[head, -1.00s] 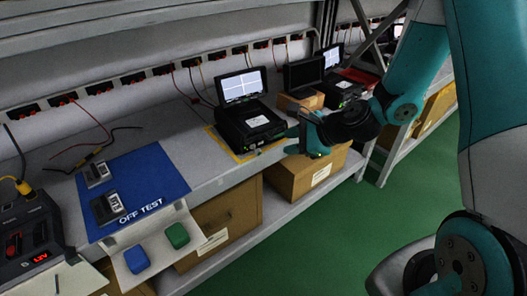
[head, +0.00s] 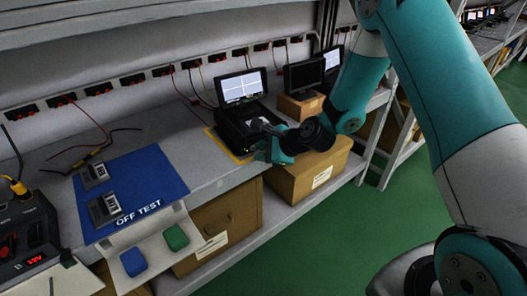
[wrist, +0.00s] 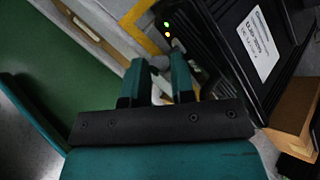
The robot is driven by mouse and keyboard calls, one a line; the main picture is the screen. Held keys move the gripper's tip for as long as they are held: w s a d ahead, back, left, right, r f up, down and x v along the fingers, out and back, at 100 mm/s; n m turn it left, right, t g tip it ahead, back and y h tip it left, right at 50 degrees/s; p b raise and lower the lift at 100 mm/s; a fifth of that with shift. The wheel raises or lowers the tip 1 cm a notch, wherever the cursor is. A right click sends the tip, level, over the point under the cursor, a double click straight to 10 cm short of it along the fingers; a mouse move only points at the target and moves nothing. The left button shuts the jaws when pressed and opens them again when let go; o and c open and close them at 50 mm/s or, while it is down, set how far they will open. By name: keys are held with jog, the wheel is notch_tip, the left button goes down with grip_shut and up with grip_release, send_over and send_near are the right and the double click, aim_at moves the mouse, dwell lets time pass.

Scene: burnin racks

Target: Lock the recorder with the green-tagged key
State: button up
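The recorder (head: 235,128) is a black box with its lit screen raised, standing inside a yellow outline on the bench. In the wrist view its dark side (wrist: 210,40) shows a green light, an orange light and a small grey round fitting. My gripper (head: 264,150) is at the recorder's front right corner. In the wrist view its fingertips (wrist: 160,66) are apart, with a small grey part between or just beyond them; I cannot tell if they touch it. A green block (head: 176,237) and a blue block (head: 133,262) lie on the white tray. No key can be made out.
A blue "OFF TEST" mat (head: 160,178) holds two small devices. A black unit with a red display (head: 30,235) is at the left. A dark monitor (head: 304,74) stands on a cardboard box right of the recorder. Larger cartons (head: 305,178) fill the lower shelf.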

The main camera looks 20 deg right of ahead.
grip_shut()
